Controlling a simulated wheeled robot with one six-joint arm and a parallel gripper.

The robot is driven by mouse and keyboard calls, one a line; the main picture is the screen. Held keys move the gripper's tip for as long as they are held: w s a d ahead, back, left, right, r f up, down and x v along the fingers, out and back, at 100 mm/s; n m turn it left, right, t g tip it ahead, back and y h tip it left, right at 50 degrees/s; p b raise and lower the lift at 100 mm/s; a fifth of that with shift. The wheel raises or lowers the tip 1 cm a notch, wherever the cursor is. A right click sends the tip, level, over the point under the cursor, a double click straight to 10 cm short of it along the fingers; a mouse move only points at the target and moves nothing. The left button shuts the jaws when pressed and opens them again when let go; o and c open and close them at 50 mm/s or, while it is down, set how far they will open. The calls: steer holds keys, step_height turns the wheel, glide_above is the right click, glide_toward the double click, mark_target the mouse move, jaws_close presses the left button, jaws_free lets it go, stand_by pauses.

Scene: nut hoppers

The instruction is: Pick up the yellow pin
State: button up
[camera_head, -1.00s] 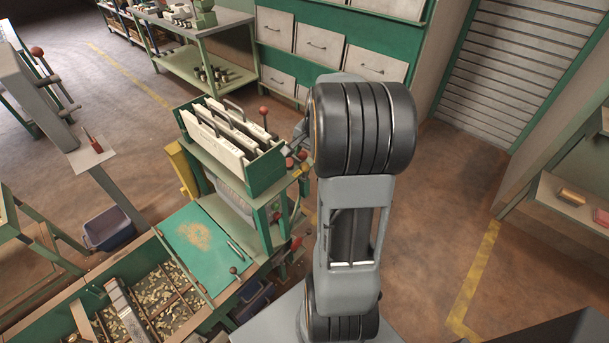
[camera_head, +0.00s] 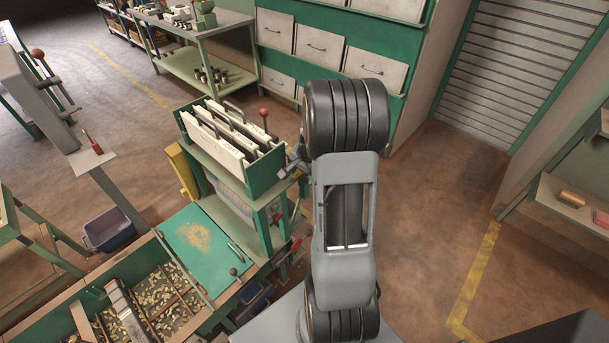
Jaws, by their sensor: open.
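I cannot make out a yellow pin for certain. A small yellow-tan bar (camera_head: 574,198) lies on the shelf at the right edge, too small to identify. My gripper (camera_head: 291,163) shows only in part, to the left of my dark wrist, beside the right end of the green rack. It is open, and I see nothing held in it. Its fingertips are small and unclear, and my arm hides part of the area behind it.
A green rack (camera_head: 264,174) with white panels stands on a green stand left of my arm. A green board (camera_head: 178,253) and a sectioned bin of nuts (camera_head: 80,308) lie at lower left. Green-framed drawers (camera_head: 377,64) stand behind. The floor at right is open.

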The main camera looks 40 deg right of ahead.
steer(key=c, duration=1)
steer(key=shift+r, duration=0.1)
step_height(320, 180, up, 10)
steer(key=shift+f, duration=0.1)
